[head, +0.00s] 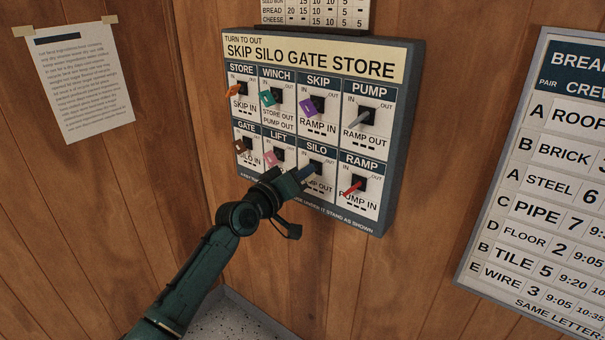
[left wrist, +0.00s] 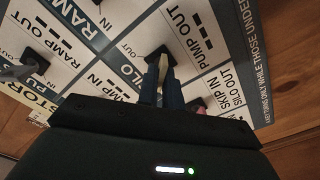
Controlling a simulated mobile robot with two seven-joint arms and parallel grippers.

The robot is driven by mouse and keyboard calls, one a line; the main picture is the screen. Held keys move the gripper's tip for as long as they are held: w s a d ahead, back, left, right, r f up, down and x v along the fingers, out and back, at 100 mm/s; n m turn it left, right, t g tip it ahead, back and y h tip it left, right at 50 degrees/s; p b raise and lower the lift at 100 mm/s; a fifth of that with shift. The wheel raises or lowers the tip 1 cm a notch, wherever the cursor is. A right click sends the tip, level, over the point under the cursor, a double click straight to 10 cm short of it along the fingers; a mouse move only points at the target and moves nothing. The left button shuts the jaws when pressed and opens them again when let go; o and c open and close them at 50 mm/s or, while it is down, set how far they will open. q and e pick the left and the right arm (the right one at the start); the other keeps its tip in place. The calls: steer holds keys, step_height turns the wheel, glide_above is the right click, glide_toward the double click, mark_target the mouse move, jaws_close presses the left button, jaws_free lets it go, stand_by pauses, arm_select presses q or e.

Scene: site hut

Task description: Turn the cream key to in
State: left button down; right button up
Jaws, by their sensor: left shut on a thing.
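The key board (head: 314,48) hangs on the wood wall with two rows of key switches. My left gripper (head: 304,173) is at the SILO switch (head: 316,166) in the lower row, between LIFT and RAMP. In the left wrist view, its blue fingers (left wrist: 161,94) are shut on the cream key (left wrist: 162,66), which sits in its black switch. I cannot tell whether the key points to in or out. My right gripper is not in view.
A pink key (head: 275,157) is close left of my gripper, and a red key (head: 351,188) is close right. Purple (head: 308,106), green (head: 269,97), orange (head: 233,90), brown (head: 242,146) and grey (head: 358,120) keys stick out around. A crew board (head: 560,165) hangs at right.

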arm_select(q)
steer(key=shift+f, duration=0.1)
steer(key=c, duration=1.6)
jaws_free()
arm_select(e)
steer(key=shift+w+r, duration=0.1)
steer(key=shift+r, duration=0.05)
arm_select(q)
steer(key=shift+o, duration=0.2)
steer(key=v, duration=1.3)
steer(key=shift+s+a, duration=0.1)
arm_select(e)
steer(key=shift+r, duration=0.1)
